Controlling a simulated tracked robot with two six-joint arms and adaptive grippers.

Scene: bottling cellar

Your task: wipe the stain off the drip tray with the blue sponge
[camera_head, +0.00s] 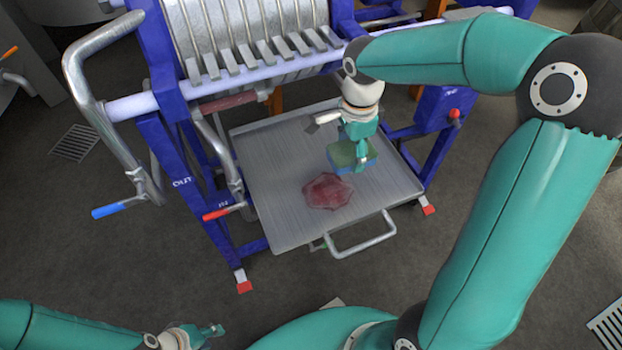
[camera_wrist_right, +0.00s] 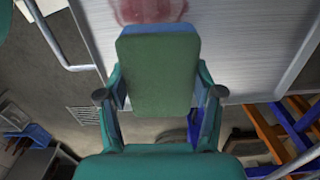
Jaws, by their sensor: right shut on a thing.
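The metal drip tray (camera_head: 278,160) sits low on the blue frame, with a handle at its front. A dark red stain (camera_head: 327,191) lies on the tray right of its middle, towards the front; part of it shows in the right wrist view (camera_wrist_right: 148,10). My right gripper (camera_head: 357,150) is shut on the sponge (camera_head: 343,165), green on top and blue below, over the tray just behind and right of the stain. In the right wrist view the sponge (camera_wrist_right: 158,75) sits between both fingers. I cannot tell whether it touches the tray. My left gripper (camera_head: 212,332) is low at the bottom left, its fingers small and unclear.
The blue press frame (camera_head: 165,150) with metal plates (camera_head: 250,50) stands behind and around the tray. Levers with a red grip (camera_head: 224,212) and a blue grip (camera_head: 109,211) stick out at the left. The floor in front of the tray is mostly clear.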

